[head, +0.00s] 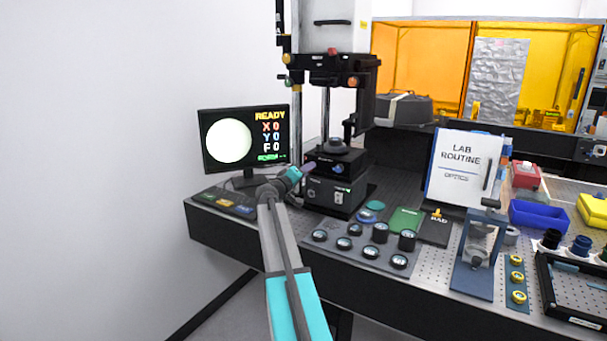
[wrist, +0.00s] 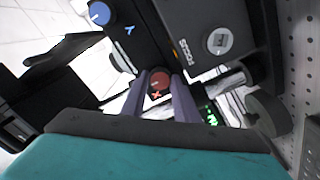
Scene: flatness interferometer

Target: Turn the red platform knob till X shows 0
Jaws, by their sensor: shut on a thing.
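The red platform knob (wrist: 160,79), with a red X mark below it, sits between the two fingers of my gripper (wrist: 159,90) in the wrist view. The fingers are shut on its sides. In the head view my gripper (head: 307,168) reaches the left side of the black instrument's platform (head: 345,158), and the red knob is hidden there. The monitor (head: 243,112) shows READY, X 0, Y 0 and F 0 beside a plain pale disc. The blue knob with a Y mark (wrist: 99,13) is at the upper left in the wrist view.
A grey focus dial (wrist: 219,41) is close on the right in the wrist view. In the head view, several round optics stand on a grey mat (head: 367,257) right of my arm. A lab routine binder (head: 462,168) stands farther right.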

